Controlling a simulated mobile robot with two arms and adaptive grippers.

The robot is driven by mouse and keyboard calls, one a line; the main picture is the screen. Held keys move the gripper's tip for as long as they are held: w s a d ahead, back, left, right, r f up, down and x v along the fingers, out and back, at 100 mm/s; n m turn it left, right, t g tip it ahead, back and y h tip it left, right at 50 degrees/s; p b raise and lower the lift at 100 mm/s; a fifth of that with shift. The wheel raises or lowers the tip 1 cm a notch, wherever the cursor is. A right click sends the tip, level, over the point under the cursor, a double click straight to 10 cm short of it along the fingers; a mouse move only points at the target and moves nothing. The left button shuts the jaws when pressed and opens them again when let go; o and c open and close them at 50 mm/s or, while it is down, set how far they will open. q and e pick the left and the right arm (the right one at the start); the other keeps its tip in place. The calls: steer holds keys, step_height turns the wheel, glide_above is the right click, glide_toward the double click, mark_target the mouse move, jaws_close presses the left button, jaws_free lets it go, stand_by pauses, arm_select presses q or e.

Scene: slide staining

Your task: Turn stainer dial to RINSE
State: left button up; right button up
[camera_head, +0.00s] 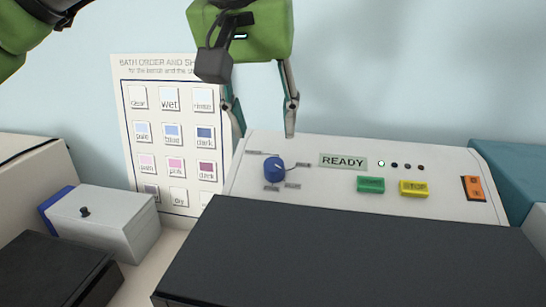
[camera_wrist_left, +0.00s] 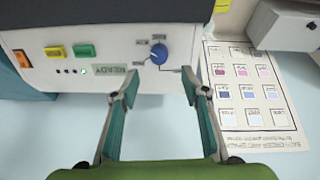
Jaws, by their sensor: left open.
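The stainer (camera_head: 320,205) has a white sloped panel with a blue dial (camera_head: 273,168) at its left, ringed by small labels too small to read. The dial also shows in the left wrist view (camera_wrist_left: 158,52), beyond the fingertips. A READY display (camera_head: 343,161) is right of the dial. My left gripper (camera_head: 262,132) is green with teal fingers, open and empty. Its fingers point down, above and behind the dial in the head view, apart from it. In the left wrist view the fingers (camera_wrist_left: 153,92) stand wide on either side. My right gripper is not in view.
A green button (camera_head: 370,185), a yellow STOP button (camera_head: 415,188) and an orange switch (camera_head: 473,188) sit right of the dial. The stainer's dark lid (camera_head: 350,255) fills the front. A bath order chart (camera_head: 117,75) stands behind, and a grey box (camera_head: 105,222) is at left.

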mark_target(273, 165)
arm_select(q)
steer(key=p+x, duration=0.2)
steer(key=x, duration=0.7)
steer(key=shift+f, duration=0.2)
steer(key=c, duration=1.1)
